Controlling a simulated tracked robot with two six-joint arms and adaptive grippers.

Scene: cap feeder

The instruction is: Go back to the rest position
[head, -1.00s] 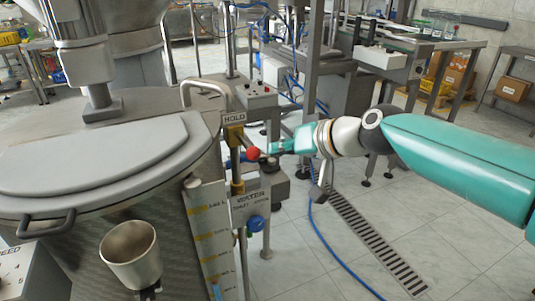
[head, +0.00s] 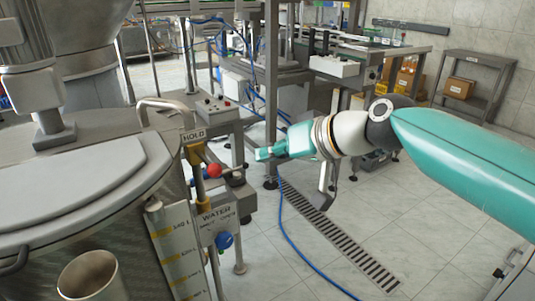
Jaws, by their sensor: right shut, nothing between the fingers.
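My right gripper (head: 262,153) is shut and empty at the end of my teal right arm (head: 460,165), which reaches in from the right. Its fingers point left, and there is clear space in the picture between their tips and the red ball knob (head: 214,171) of the lever under the HOLD sign (head: 193,135). My left gripper is not in view.
A large steel tank (head: 110,215) with a grey lid fills the left, with a metal cup (head: 92,277) at its front. A WATER sign (head: 216,216) and blue knob (head: 224,240) are beside it. A conveyor bench and shelf (head: 487,57) stand behind. Tiled floor (head: 420,255) is open at right.

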